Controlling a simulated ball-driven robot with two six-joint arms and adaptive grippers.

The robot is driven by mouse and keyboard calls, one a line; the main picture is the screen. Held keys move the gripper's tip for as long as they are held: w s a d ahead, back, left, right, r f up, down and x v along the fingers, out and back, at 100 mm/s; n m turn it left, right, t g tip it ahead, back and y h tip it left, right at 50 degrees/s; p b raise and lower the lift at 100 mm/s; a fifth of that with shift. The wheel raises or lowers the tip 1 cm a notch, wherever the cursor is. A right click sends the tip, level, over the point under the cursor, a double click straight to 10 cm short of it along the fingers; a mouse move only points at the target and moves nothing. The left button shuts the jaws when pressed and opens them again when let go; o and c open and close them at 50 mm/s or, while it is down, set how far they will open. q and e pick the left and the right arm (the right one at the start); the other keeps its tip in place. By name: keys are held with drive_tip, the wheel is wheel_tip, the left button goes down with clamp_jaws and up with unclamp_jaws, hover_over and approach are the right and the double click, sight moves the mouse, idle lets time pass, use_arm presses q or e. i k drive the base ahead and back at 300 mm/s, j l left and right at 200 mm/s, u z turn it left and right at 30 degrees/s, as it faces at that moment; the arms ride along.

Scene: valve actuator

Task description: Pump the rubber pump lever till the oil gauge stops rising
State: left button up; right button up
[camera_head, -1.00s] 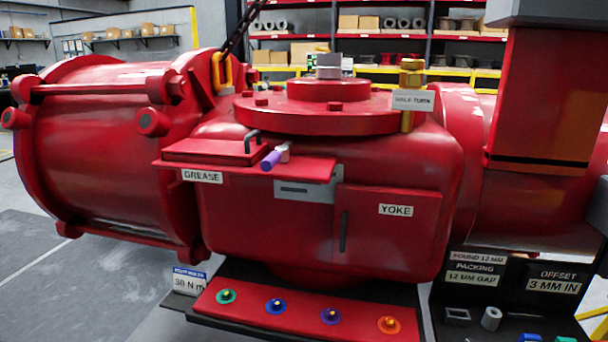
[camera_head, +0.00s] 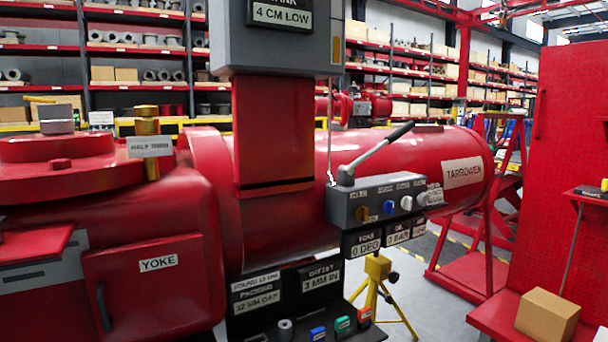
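A pump lever (camera_head: 376,152) with a dark rubber grip at its upper right end rises at a slant from a grey control block (camera_head: 380,197) on the red actuator. The block has several coloured knobs on its front. Below it hang small gauge plates: a yoke plate (camera_head: 361,243) reading 0 DEG and an oil plate (camera_head: 397,232) that seems to read 0 BAR. Neither of my grippers shows in this view.
A grey tank box (camera_head: 275,38) marked 4 CM LOW stands on a red column left of the lever. A shelf of small parts (camera_head: 310,325) sits below. At right are a red panel (camera_head: 560,150) and a cardboard box (camera_head: 547,315).

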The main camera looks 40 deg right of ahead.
sight(396, 135)
drive_tip(key=z, duration=1.85)
drive_tip(key=i+l+u, duration=0.1)
drive_tip(key=u, duration=0.7)
drive_tip(key=i+l+u, duration=0.2)
drive_tip(key=l, duration=0.15)
drive_tip(key=i+l+u, duration=0.2)
drive_tip(key=l, duration=0.2)
drive_tip(key=i+l+u, duration=0.2)
drive_tip(key=l, duration=0.2)
drive_tip(key=l+u, duration=0.15)
drive_tip(key=l, duration=0.25)
